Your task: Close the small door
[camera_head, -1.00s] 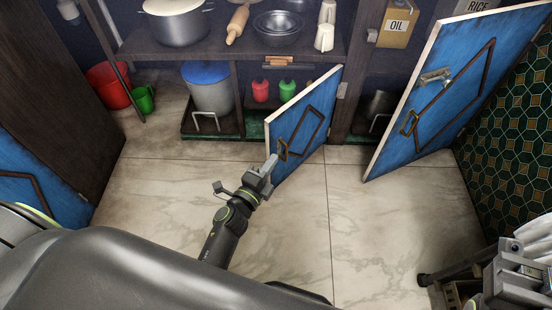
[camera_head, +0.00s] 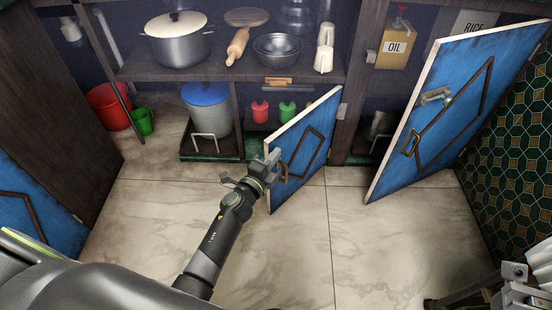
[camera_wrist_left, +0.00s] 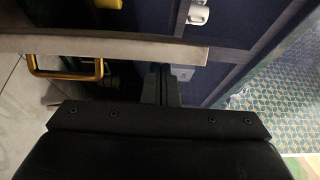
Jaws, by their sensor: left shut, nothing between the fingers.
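The small blue door (camera_head: 312,140) stands ajar at the middle of the low cabinet, its hinge side at the right and its free edge toward me. It has a dark diamond moulding and a brass handle (camera_head: 283,172). My left gripper (camera_head: 272,158) is shut and empty, right at the door's free edge by the handle. In the left wrist view the shut fingers (camera_wrist_left: 167,72) lie at the end of the pale door edge (camera_wrist_left: 110,46), with the brass handle to their left. I cannot tell whether they touch the door. My right gripper (camera_head: 520,280) is partly seen at the lower right.
A larger blue door (camera_head: 450,100) stands open at the right beside the green tiled wall. A red bucket (camera_head: 108,107) stands left. The marble floor in front is clear.

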